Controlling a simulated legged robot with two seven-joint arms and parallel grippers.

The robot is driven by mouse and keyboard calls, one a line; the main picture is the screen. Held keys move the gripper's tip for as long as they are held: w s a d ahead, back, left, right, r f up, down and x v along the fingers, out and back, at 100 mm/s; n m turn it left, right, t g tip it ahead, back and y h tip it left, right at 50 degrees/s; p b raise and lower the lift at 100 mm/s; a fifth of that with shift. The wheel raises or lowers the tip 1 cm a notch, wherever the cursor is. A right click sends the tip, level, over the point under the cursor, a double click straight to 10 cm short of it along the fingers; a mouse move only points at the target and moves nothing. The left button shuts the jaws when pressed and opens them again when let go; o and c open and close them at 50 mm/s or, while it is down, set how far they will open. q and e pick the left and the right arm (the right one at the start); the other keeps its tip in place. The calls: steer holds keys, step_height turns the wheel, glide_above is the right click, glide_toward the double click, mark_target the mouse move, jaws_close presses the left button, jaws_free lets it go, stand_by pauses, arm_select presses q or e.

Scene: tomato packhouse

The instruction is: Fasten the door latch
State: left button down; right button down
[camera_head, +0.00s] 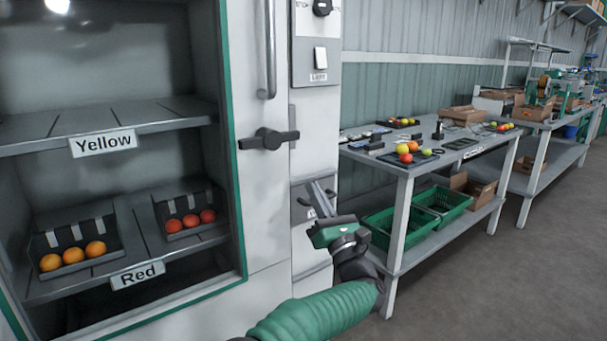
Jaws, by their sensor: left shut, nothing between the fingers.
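The door latch (268,138) is a dark turn handle on the white cabinet door (262,215), below a long vertical grey pull bar (270,60). The handle lies roughly horizontal, and its right end reaches the seam at the door's right edge. Whether it engages a catch cannot be told. My left gripper (319,197) is shut and empty, below and to the right of the latch in the picture, apart from it. Its fingers point up in front of the cabinet's right-hand panel. My right gripper is not in view.
The door's window shows shelves labelled Yellow (103,143) and Red (137,274), with fruit trays on the lower one. A control panel (317,45) sits right of the pull bar. A workbench (405,168) with tomatoes and green crates (440,203) stands right. The floor at lower right is clear.

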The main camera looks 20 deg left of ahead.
arm_select(q)
steer(key=shift+v, duration=1.45)
steer(key=shift+w+f, duration=0.1)
steer(key=shift+w, duration=0.1)
